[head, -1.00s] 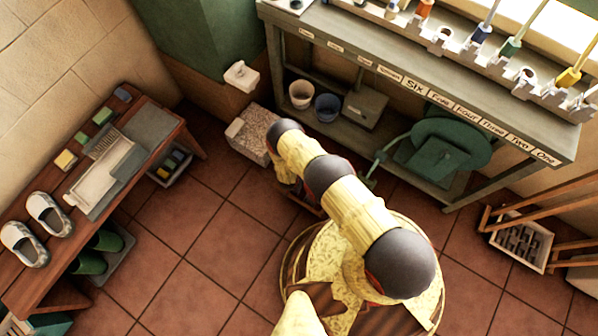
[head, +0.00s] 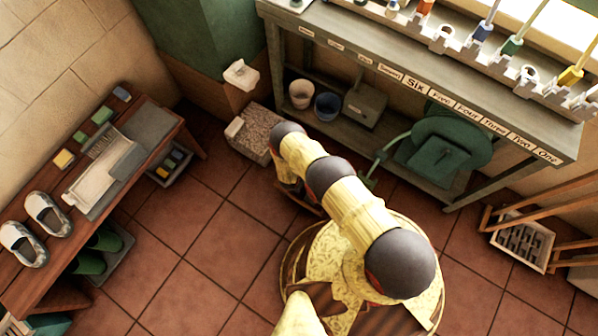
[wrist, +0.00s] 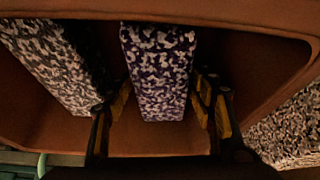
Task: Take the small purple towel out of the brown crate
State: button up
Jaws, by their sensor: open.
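The brown crate (wrist: 258,85) fills most of the wrist view, seen from inside and close up. The small purple towel (wrist: 158,70), purple with pale speckles, stands upright in its middle. A second speckled towel (wrist: 55,65), dark grey and white, leans along the crate's left side. My gripper (wrist: 162,104) is open, its dark fingers with yellow pads on either side of the purple towel. A narrow gap seems to show at the right finger; contact at the left is unclear. In the head view my arm hides the gripper and nearly all of the crate.
A speckled stone block (head: 257,135) stands beside the crate; a speckled surface also shows outside its right wall in the wrist view. A grey workbench (head: 430,95) with buckets (head: 327,106) beneath is behind. A wooden bench (head: 150,150) with slippers stands left. Tiled floor between is clear.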

jog(key=c, duration=0.3)
jog(key=shift+s, duration=0.1)
jog(key=c, duration=0.8)
